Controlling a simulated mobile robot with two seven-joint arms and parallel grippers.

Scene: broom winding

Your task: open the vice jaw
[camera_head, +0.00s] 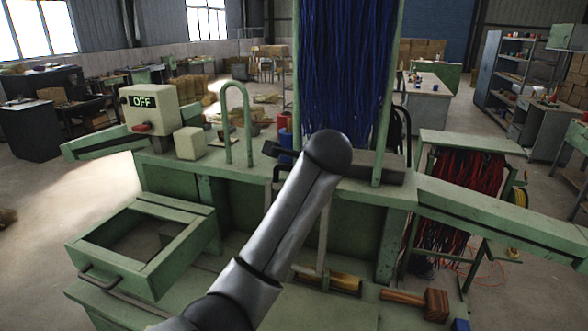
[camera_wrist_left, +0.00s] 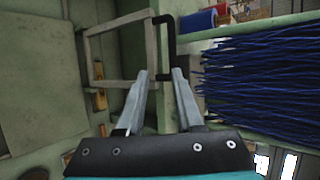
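The vice appears in the head view as a dark grey block (camera_head: 376,166) on the green bench top, below the hanging blue bristles. My arm covers part of it. In the left wrist view, a bent black crank handle (camera_wrist_left: 167,50) stands just ahead of my left gripper (camera_wrist_left: 160,74). The gripper's two fingers are apart, and the near end of the handle lies at the gap between the tips. I cannot tell whether they touch. In the head view the left gripper is hidden behind my own arm. My right gripper is in neither view.
Blue bristles (camera_head: 345,70) hang behind the vice and fill the right of the wrist view. A grey square frame (camera_wrist_left: 92,50) is beside the crank. A green drawer (camera_head: 140,250) juts out at left. A wooden mallet (camera_head: 428,303) lies on the lower shelf.

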